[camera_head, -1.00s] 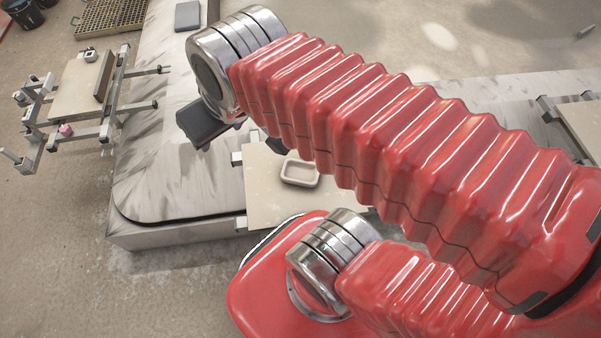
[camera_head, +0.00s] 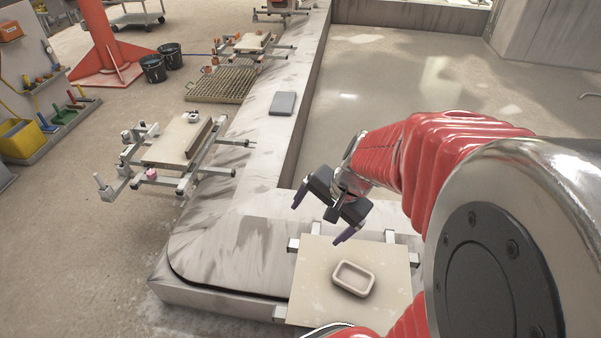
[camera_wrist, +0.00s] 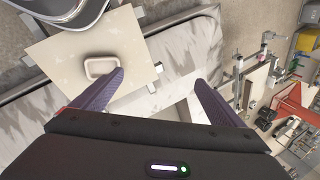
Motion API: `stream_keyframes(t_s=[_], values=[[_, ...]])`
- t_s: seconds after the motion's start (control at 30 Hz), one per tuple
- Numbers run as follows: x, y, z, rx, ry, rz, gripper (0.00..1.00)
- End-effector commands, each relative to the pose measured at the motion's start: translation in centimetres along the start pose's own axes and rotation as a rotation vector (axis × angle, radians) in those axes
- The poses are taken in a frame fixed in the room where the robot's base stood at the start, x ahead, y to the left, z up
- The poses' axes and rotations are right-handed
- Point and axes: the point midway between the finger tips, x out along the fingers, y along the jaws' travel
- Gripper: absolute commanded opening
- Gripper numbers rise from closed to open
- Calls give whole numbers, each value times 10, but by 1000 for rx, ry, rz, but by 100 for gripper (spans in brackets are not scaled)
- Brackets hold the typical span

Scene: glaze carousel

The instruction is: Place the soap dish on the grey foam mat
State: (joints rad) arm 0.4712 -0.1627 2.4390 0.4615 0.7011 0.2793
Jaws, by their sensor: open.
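The soap dish (camera_head: 353,278) is a small beige rectangular tray with a raised rim. It lies on a pale square board (camera_head: 312,262) at the near end of the conveyor. The soap dish also shows at upper left in the wrist view (camera_wrist: 101,67). My gripper (camera_head: 322,222) is open and empty, above and behind the board in the head view, apart from the dish. Its purple fingers also show in the wrist view (camera_wrist: 160,85). A flat grey pad (camera_head: 284,103), possibly the grey foam mat, lies farther along the conveyor.
A rack with a board (camera_head: 175,145) and a small pink item (camera_head: 152,174) stands left of the conveyor. A metal grate (camera_head: 220,85) and black buckets (camera_head: 154,69) are farther back. The conveyor top between the near board and the pad is clear.

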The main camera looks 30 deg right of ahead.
Motion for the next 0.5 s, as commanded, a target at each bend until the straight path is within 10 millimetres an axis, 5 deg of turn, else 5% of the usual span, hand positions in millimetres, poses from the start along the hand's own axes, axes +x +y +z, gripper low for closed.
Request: stream_keyframes(t_s=[0.5], values=[[73,81,-73,690,-46,-10,92]])
